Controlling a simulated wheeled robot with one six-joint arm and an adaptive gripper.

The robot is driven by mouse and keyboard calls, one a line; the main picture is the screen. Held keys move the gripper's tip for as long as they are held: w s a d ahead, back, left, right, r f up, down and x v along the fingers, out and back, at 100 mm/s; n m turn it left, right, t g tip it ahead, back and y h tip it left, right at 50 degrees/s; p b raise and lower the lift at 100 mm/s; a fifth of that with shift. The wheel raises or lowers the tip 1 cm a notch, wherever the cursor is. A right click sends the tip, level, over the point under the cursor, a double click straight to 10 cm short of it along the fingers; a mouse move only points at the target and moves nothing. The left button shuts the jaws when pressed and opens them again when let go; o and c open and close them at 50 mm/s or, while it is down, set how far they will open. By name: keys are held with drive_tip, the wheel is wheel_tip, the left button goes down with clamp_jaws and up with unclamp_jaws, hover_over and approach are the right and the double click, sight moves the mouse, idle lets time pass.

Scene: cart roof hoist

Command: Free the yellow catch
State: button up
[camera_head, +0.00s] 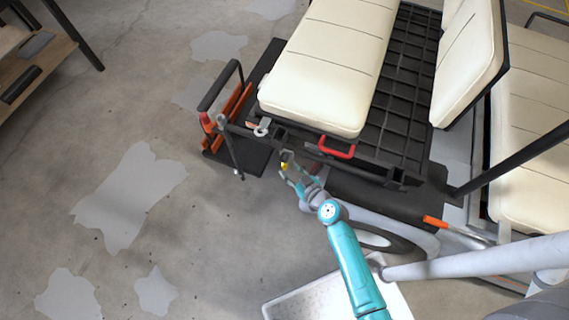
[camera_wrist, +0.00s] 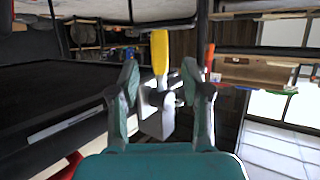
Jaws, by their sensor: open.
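The yellow catch (camera_wrist: 159,52) stands out as an upright yellow handle with a pale grey part below it in the wrist view. It sits between my two fingers in that picture, and I cannot tell how far beyond the fingertips it is. In the head view the catch (camera_head: 284,166) is a tiny yellow spot right at my gripper's tips, by the near corner of the cart's rear frame. My gripper (camera_head: 291,178) is open, with a gap on both sides of the catch in the wrist view (camera_wrist: 160,82). No contact is visible.
A cream seat cushion (camera_head: 325,70) rests on the dark cart frame, with a red handle (camera_head: 337,149) at its near edge. An orange and black rack (camera_head: 228,115) stands left. A wheel lies under my arm. The concrete floor (camera_head: 90,140) is open at left.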

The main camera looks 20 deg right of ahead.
sight(286, 166)
drive_tip(key=shift+x, duration=2.45)
clamp_jaws()
